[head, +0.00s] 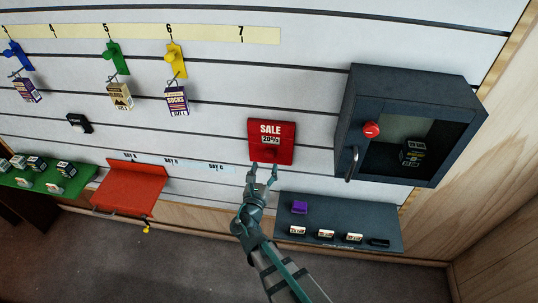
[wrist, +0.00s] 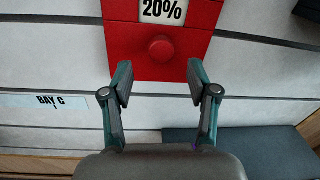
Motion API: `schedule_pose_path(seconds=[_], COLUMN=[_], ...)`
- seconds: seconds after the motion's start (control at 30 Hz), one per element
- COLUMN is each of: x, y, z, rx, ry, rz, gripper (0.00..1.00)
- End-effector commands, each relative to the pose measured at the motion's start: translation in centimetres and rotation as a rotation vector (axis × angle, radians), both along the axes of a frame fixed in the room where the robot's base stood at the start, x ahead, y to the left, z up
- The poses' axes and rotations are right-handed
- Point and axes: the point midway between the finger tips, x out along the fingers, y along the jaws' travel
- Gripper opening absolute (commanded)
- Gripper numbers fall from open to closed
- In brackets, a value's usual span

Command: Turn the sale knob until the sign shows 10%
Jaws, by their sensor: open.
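The red sale sign (head: 271,129) is mounted on the slatted wall and reads "SALE" with "20%" in its window. In the wrist view the window (wrist: 162,10) also reads 20%. The round red sale knob (wrist: 161,48) sits below the window on the sign's lower part. My gripper (head: 262,170) is at the sign's lower edge in the head view. In the wrist view my gripper (wrist: 160,82) is open and empty, its two fingertips apart, just below the knob and to either side of it, not touching it.
A dark cabinet (head: 358,100) with a red knob (head: 371,130) and a handle is right of the sign. A dark shelf (head: 370,218) with small boxes and a purple item (head: 300,208) is below right. A red shelf (head: 130,188) and green shelf (head: 50,182) are left.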

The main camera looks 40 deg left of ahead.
Motion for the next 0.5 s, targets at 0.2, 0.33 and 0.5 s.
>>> schedule_pose_path(seconds=[0.2, 0.33, 0.5], x=[3.5, 4.7, 5.4], y=[1.6, 2.1, 2.3], z=[0.1, 0.1, 0.0], rx=[0.001, 0.001, 0.001], ry=[0.001, 0.001, 0.001], rz=[-0.002, -0.002, -0.001], gripper=[0.59, 0.59, 0.59])
